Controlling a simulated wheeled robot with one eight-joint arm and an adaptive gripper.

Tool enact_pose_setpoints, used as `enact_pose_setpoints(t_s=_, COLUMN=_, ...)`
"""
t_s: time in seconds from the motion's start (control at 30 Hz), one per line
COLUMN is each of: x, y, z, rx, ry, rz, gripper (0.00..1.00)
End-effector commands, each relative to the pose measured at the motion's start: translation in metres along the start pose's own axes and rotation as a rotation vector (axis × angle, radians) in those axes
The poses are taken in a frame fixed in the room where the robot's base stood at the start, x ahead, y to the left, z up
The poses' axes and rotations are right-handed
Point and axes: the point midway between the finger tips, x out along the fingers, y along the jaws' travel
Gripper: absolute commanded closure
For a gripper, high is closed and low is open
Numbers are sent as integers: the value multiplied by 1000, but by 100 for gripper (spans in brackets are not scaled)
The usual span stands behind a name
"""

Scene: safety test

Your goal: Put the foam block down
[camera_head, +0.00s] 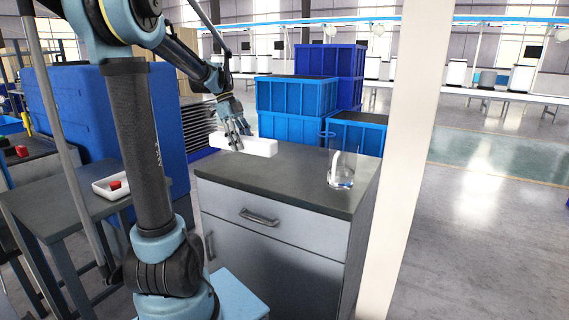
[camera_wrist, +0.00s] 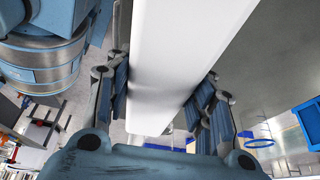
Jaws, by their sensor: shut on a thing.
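The foam block is a long white bar (camera_head: 258,147) at the back left of a dark cabinet top (camera_head: 290,182). My gripper (camera_head: 236,138) comes down on it from above, with its fingers on the block's sides. In the wrist view the block (camera_wrist: 180,55) runs between the two fingers of my gripper (camera_wrist: 163,98), which is shut on it. The block looks level in the head view. I cannot tell whether its underside touches the cabinet top.
A clear glass vessel (camera_head: 341,172) stands near the cabinet top's right edge. The middle of the top is clear. Blue crates (camera_head: 296,95) are stacked behind the cabinet. A white tray (camera_head: 104,190) with a red block (camera_head: 115,184) is on a table at left. A pale post (camera_head: 409,150) rises at right.

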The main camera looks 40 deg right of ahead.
Motion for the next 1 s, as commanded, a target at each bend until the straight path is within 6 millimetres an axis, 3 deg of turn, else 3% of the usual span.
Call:
enact_pose_setpoints(t_s=0.2, x=2, y=-16, z=-16, rx=39, ry=0, rz=16, gripper=68)
enact_pose_setpoints(t_s=0.5, x=42, y=-16, z=1, rx=39, ry=0, rz=16, gripper=68)
enact_pose_setpoints(t_s=1.0, x=87, y=-15, z=22, rx=35, ry=0, rz=15, gripper=68)
